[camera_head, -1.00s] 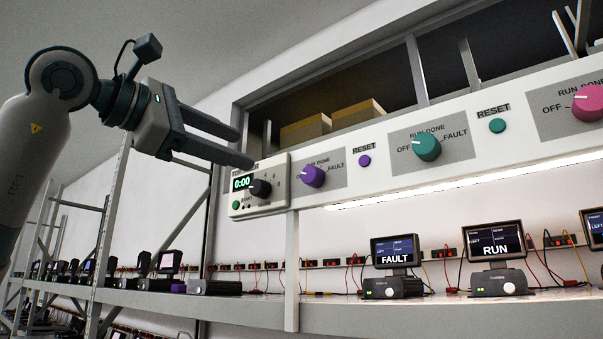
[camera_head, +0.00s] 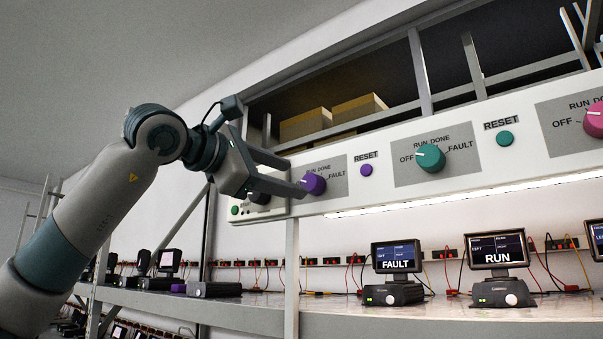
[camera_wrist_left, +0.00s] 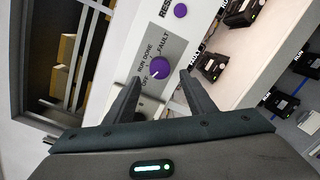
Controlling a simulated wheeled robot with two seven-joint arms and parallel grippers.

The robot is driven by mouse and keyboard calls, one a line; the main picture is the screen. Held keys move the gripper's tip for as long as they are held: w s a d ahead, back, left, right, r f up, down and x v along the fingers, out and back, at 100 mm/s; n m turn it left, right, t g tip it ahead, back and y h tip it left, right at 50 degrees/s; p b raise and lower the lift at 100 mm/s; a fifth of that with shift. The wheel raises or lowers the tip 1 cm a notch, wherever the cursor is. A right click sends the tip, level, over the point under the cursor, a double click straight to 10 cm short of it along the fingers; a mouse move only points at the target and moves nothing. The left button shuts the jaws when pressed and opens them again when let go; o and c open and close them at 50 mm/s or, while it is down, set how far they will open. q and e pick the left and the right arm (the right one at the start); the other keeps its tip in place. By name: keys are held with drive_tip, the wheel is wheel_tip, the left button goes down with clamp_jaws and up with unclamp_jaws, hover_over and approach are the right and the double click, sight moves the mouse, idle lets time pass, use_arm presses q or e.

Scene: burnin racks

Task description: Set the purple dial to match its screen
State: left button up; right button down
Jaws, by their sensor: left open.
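The purple dial (camera_head: 313,184) sits on the white panel, with OFF, RUN, DONE and FAULT printed around it. It also shows in the left wrist view (camera_wrist_left: 160,68), where its pale mark appears to face the OFF side. My left gripper (camera_head: 296,177) is open, its fingertips close to the dial, partly covering its label. In the left wrist view the fingers (camera_wrist_left: 159,79) stand either side of the dial with gaps. A screen reading FAULT (camera_head: 396,256) stands on the shelf below; I cannot tell whether it belongs to the purple dial. My right gripper is not in view.
A purple reset button (camera_head: 366,170), a teal dial (camera_head: 430,158) and a pink dial (camera_head: 596,120) sit farther right on the panel. A timer box (camera_head: 240,211) is mostly hidden behind my gripper. A RUN screen (camera_head: 497,251) stands on the shelf.

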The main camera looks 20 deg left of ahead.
sight(307, 184)
use_arm(q)
drive_tip(key=shift+p+x, duration=0.75)
drive_tip(key=shift+x, duration=1.7)
drive_tip(key=shift+c, duration=0.3)
drive_tip(key=c, duration=1)
